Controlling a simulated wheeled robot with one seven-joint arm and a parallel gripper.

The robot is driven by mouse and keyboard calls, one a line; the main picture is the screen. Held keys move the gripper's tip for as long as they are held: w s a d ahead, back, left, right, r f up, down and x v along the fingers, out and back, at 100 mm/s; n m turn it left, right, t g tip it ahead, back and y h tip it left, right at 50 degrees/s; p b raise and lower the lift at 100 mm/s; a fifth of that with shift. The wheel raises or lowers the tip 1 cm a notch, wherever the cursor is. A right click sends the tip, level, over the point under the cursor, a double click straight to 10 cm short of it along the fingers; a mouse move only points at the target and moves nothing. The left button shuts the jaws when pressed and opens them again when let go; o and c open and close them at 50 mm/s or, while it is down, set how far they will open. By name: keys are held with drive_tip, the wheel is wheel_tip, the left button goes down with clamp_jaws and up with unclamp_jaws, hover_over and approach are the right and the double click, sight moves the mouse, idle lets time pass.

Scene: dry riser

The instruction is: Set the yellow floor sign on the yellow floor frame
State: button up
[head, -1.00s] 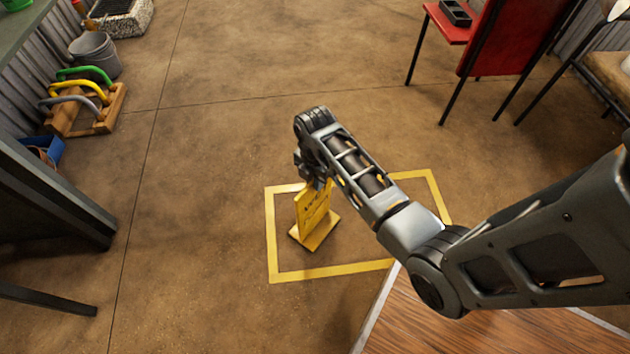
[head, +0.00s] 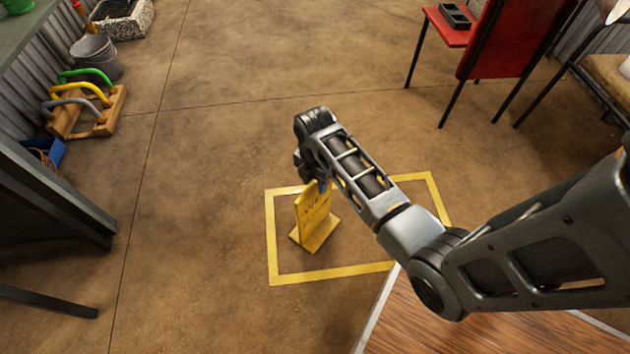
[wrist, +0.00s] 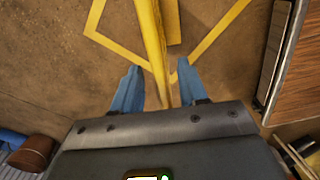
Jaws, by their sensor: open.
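The yellow floor sign (head: 314,217) stands upright on its flat base, on the floor inside the yellow floor frame (head: 270,240), nearer the frame's left side. My gripper (head: 318,185) is at the top of the sign. In the wrist view my gripper (wrist: 157,88) is open, with its two blue fingers on either side of the sign's upper edge (wrist: 152,45) and visible gaps between. The floor frame also shows in the wrist view (wrist: 215,32). My arm hides part of the frame's far side and right side in the head view.
A wooden board (head: 480,335) with a pale edge lies at the lower right, close to the frame. A red chair (head: 510,40) stands at the back right. A wooden rack with coloured handles (head: 85,110) and a bucket (head: 95,55) are at the left. The floor between is clear.

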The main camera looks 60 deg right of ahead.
wheel_tip(320, 180, up, 11)
drive_tip(key=p, duration=0.4)
drive_tip(key=shift+r, duration=0.15)
drive_tip(key=s+a+f+m+t, duration=0.1)
drive_tip(key=s+a+m+t, duration=0.25)
drive_tip(key=a, duration=0.45)
drive_tip(key=s+a+m+t, duration=0.3)
drive_tip(key=s+a+m, duration=0.15)
drive_tip(key=a, duration=0.45)
drive_tip(key=s+r+m+t, duration=0.2)
drive_tip(key=s+r, duration=0.3)
drive_tip(key=r, duration=0.3)
drive_tip(key=s+a+r+m+t, duration=0.1)
drive_tip(key=s+r+m+t, duration=0.2)
drive_tip(key=s+r, duration=0.2)
drive_tip(key=s+a+r+m+t, duration=0.1)
drive_tip(key=s+r+m+t, duration=0.2)
drive_tip(key=r, duration=0.9)
drive_tip(key=s, duration=0.2)
drive_tip(key=shift+s+m, duration=0.3)
drive_tip(key=shift+s, duration=0.1)
drive_tip(key=shift+d, duration=0.1)
